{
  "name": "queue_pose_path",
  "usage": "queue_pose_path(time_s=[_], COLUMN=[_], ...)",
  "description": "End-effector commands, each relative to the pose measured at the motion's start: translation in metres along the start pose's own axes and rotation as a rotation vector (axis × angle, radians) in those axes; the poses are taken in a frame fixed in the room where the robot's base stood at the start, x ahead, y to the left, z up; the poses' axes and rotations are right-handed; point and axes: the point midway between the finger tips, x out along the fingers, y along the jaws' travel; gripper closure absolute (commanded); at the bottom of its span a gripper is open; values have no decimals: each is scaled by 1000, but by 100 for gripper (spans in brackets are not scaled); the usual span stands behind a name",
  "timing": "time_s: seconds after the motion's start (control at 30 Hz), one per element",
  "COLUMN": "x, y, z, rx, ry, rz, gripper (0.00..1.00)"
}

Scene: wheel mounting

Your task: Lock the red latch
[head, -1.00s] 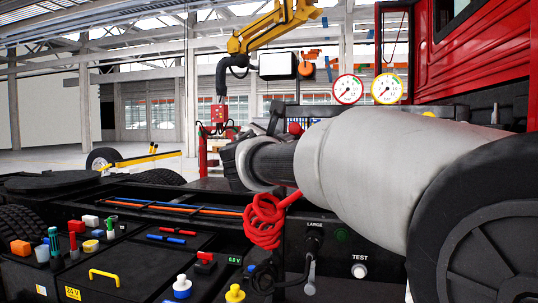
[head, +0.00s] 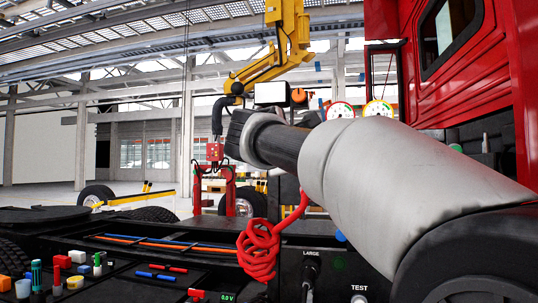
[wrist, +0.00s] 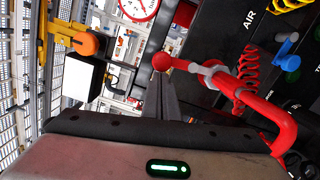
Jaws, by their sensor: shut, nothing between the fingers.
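A red lever (wrist: 245,92) with a round knob and a grey joint is in the wrist view, right of centre; I cannot tell for sure whether it is the latch, or whether it is locked. In the head view my arm reaches leftward across the middle, and the end with my gripper (head: 236,136) is dark and points left. My gripper looks shut and empty.
A red coiled hose (head: 258,250) hangs below my arm, beside the dark panel marked LARGE and TEST. Gauges (head: 340,110) stand behind my arm. Coloured blocks and tools (head: 60,275) lie at lower left. A yellow hoist (head: 270,60) hangs above. A red cab (head: 490,100) fills the right.

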Motion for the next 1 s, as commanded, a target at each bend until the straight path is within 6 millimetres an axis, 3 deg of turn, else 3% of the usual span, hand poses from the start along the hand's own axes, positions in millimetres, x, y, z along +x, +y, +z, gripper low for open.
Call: queue_pose_path(time_s=[0.33,1.0], x=[1,2], y=[2,1], z=[8,8], rx=[106,116], ry=[-3,-4], rz=[-10,-12], gripper=[100,100])
